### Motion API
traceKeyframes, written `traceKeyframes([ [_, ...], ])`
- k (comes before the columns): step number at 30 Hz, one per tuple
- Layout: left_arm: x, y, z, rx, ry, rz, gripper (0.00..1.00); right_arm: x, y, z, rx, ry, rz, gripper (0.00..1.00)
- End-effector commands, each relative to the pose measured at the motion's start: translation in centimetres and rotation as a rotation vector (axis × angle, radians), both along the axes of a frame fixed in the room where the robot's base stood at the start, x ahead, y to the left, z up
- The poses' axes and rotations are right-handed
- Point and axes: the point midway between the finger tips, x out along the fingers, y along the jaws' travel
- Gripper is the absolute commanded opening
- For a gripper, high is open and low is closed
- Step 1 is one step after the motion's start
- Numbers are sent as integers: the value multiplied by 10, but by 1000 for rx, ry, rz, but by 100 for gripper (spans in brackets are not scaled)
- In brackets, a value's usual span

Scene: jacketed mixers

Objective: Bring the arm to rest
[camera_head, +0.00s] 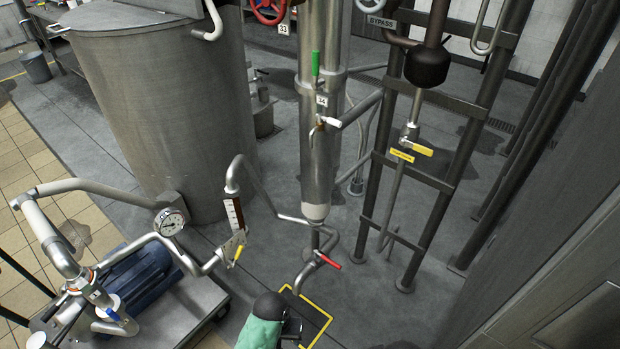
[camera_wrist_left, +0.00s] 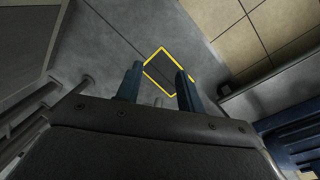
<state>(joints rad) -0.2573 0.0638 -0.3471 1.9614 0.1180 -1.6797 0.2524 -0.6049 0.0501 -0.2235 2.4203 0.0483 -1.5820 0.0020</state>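My left arm shows at the bottom edge of the head view with a green sleeve and a dark wrist. My left gripper (camera_head: 292,328) is low in that view, over the floor near a yellow-outlined dark square. In the left wrist view my left gripper (camera_wrist_left: 158,74) has its two blue-grey fingers apart with nothing between them. The dark square with its yellow border (camera_wrist_left: 168,72) lies on the floor beyond the fingertips. My right gripper is in neither view.
A vertical pipe column (camera_head: 318,160) with a red-handled valve (camera_head: 328,261) stands just beyond the gripper. A cart with a blue motor (camera_head: 140,280) and gauge (camera_head: 170,221) is at left, below a large steel tank (camera_head: 165,110). A grey cabinet (camera_head: 560,260) is at right. Grey floor (camera_head: 385,305) is open between.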

Motion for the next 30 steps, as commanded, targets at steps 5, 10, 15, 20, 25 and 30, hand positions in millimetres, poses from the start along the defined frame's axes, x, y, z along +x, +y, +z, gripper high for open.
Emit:
traceKeyframes([
  [5, -44, 21, 43, -24, -78, -23, 38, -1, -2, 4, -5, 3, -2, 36],
  [10, -81, 45, 87, -28, -152, -45, 38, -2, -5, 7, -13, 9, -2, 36],
  [15, -106, 64, 123, -20, -208, -61, 38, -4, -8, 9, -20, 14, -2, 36],
  [20, -117, 73, 139, -12, -233, -70, 38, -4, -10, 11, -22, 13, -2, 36],
  [25, -119, 74, 141, -10, -237, -73, 38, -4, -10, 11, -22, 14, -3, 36],
  [30, -119, 74, 141, -10, -236, -72, 38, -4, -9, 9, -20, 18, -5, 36],
])
